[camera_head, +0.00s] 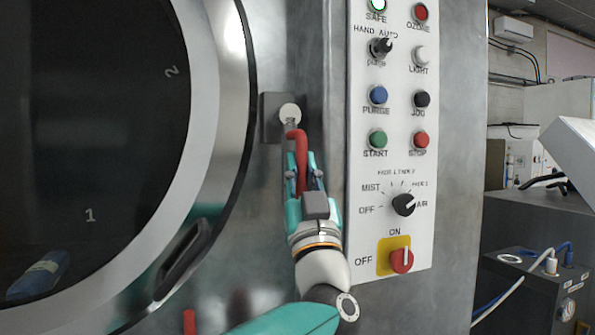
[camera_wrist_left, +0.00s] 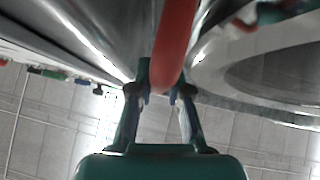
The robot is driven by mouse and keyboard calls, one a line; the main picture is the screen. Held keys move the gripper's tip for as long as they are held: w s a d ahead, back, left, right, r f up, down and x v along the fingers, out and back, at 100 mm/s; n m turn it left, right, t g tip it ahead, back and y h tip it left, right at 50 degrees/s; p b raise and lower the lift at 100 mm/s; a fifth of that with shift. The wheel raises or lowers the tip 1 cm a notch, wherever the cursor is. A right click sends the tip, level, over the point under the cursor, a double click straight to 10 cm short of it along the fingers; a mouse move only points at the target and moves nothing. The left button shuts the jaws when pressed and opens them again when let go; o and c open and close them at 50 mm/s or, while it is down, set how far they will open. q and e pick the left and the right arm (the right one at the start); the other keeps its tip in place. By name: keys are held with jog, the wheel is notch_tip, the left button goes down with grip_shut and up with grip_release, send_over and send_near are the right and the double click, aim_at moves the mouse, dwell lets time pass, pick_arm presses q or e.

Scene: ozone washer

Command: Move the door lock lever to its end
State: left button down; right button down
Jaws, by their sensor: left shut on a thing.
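The door lock lever (camera_head: 299,146) has a red handle and hangs down from a round pale pivot (camera_head: 290,112) on a dark grey block beside the washer door. My left gripper (camera_head: 301,165) comes up from below and is shut on the red handle. In the left wrist view the red lever (camera_wrist_left: 174,40) runs down from the top edge between the two fingers of the gripper (camera_wrist_left: 160,95). The lower end of the handle is partly hidden by the fingers. My right gripper is in neither view.
The round washer door (camera_head: 225,110) with its dark glass fills the left side. A white control panel (camera_head: 372,185) with buttons and knobs stands close to the right of my gripper. A door handle (camera_head: 183,258) sits at the lower left.

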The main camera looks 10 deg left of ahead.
pick_arm(q)
jog(key=c, duration=1.1)
grip_release()
jog(key=shift+d+f, duration=0.15)
jog(key=shift+d, duration=0.05)
jog(key=shift+a, duration=0.1)
jog(key=shift+s, duration=0.1)
jog(key=v, duration=1.2)
